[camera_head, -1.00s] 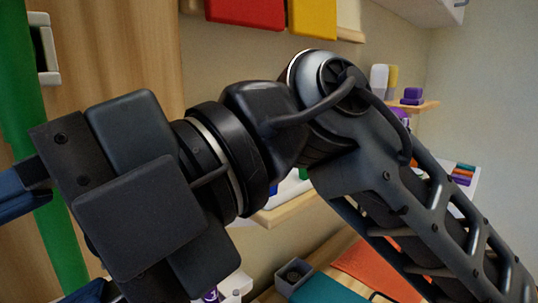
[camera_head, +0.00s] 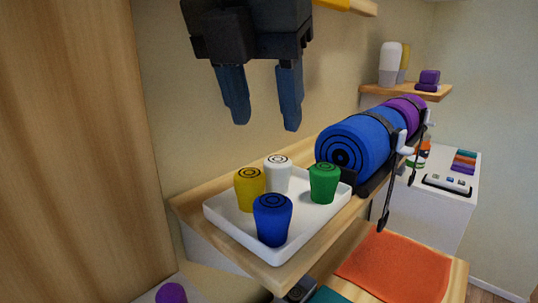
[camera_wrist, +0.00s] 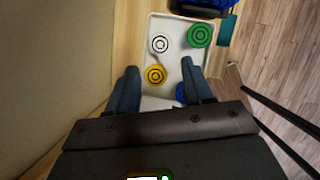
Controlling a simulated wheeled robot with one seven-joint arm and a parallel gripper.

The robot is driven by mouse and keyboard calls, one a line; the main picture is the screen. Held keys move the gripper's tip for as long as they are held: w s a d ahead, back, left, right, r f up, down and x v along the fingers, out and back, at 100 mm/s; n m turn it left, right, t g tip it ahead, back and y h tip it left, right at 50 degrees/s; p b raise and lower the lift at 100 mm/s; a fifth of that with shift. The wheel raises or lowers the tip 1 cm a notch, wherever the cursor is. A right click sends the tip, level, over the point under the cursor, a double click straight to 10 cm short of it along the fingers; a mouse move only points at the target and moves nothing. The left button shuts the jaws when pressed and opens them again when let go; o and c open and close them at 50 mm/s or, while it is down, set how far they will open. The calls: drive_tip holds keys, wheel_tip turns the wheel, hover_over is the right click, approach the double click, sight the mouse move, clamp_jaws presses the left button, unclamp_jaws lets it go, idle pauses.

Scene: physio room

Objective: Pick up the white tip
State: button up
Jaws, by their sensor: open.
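The white tip (camera_head: 277,174) stands upright at the back of a white tray (camera_head: 233,226), between the yellow tip (camera_head: 249,188) and the green tip (camera_head: 323,183). A blue tip (camera_head: 272,219) stands at the tray's front. My gripper (camera_head: 263,126) is open and empty, its fingers pointing down above the tray, clear of the tips. In the wrist view the white tip (camera_wrist: 160,44) lies ahead of my fingers (camera_wrist: 161,86), with the yellow tip (camera_wrist: 155,75) nearer and the blue tip (camera_wrist: 181,93) partly hidden by a finger.
The tray rests on a wooden shelf (camera_head: 190,206) against the wall. Blue and purple rolls (camera_head: 349,146) with straps lie to the right. A wooden panel (camera_head: 75,150) stands at left. An orange towel (camera_head: 395,266) lies lower right. A small shelf (camera_head: 405,92) hangs behind.

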sight(279, 159)
drive_tip(key=p+x, duration=0.1)
drive_tip(key=x, duration=0.2)
drive_tip(key=p+x, duration=0.1)
drive_tip(key=x, duration=0.3)
drive_tip(key=shift+w+d+f, duration=0.2)
drive_tip(key=shift+w, duration=0.15)
drive_tip(key=shift+c, duration=0.2)
drive_tip(key=c, duration=0.8)
drive_tip(key=shift+r, duration=0.15)
